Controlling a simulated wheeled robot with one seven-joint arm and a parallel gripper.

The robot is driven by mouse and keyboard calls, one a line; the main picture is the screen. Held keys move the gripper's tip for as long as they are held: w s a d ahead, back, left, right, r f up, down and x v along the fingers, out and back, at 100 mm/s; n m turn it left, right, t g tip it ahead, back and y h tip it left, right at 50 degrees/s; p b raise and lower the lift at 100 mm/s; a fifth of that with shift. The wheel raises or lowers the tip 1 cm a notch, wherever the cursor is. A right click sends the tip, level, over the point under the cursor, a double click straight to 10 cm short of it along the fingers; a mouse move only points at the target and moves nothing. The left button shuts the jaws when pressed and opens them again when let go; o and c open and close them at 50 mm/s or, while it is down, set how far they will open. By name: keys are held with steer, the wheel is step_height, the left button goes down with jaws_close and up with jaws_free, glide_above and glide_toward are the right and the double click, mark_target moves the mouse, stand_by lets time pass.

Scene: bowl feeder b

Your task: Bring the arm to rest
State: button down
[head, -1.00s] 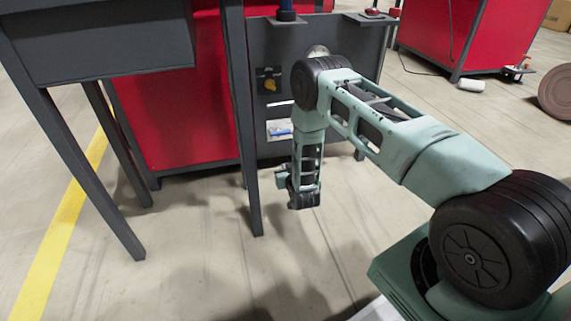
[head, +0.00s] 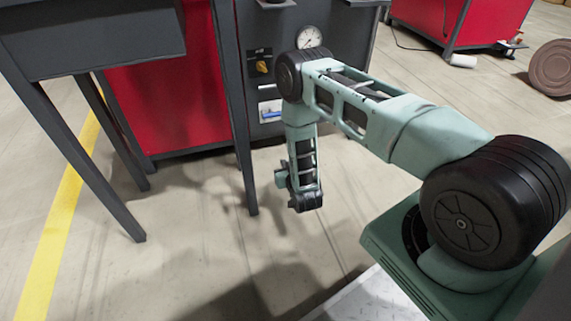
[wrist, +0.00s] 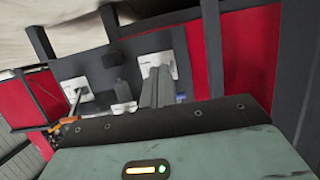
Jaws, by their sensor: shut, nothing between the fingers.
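My green and black arm reaches out from the right in the head view and bends down at its far joint. Its end, with my gripper (head: 306,203), hangs low over the bare floor in front of the dark grey panel (head: 294,75). The fingers are too small to make out there. In the wrist view, my gripper (wrist: 160,86) shows as grey fingers close together beyond the dark edge of the wrist housing, shut and with nothing held.
A dark table (head: 105,57) with thin legs stands at the left, near my arm's end. Behind it is a red cabinet (head: 165,105). The panel carries a round gauge (head: 309,38) and a yellow knob (head: 263,66). A white cylinder (head: 463,60) lies on the floor.

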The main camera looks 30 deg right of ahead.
stand_by(0.7)
steer(key=w+a+r+g+y, duration=0.2)
steer(key=w+r+g, duration=0.15)
steer(key=r, duration=0.85)
steer(key=s+a+r+n+g+y, duration=0.1)
steer(key=s+r, duration=0.1)
steer(key=r, duration=0.3)
steer(key=s+a+r+n+g, duration=0.1)
steer(key=s+r+g, duration=0.15)
steer(key=r, duration=0.35)
steer(key=s+a+r+n+g+y, duration=0.1)
steer(key=s+r+g, duration=0.1)
steer(key=s+r, duration=0.55)
steer(key=s+r+g, duration=0.2)
steer(key=s+r, duration=0.2)
steer(key=s, duration=0.7)
steer(key=s+a+r+n+g+p, duration=0.1)
steer(key=s+a+r+n+p, duration=0.3)
steer(key=s+a+r, duration=0.4)
steer(key=s+a+r+n+g+p, duration=0.25)
steer(key=s+a+n+p, duration=0.35)
steer(key=a, duration=0.5)
step_height(320, 180, up, 37)
steer(key=m+p, duration=0.2)
steer(key=p, duration=3.3)
steer(key=shift+s+d+f+t+y, duration=0.15)
steer(key=shift+s+t+y, duration=0.1)
steer(key=shift+t+y, duration=0.1)
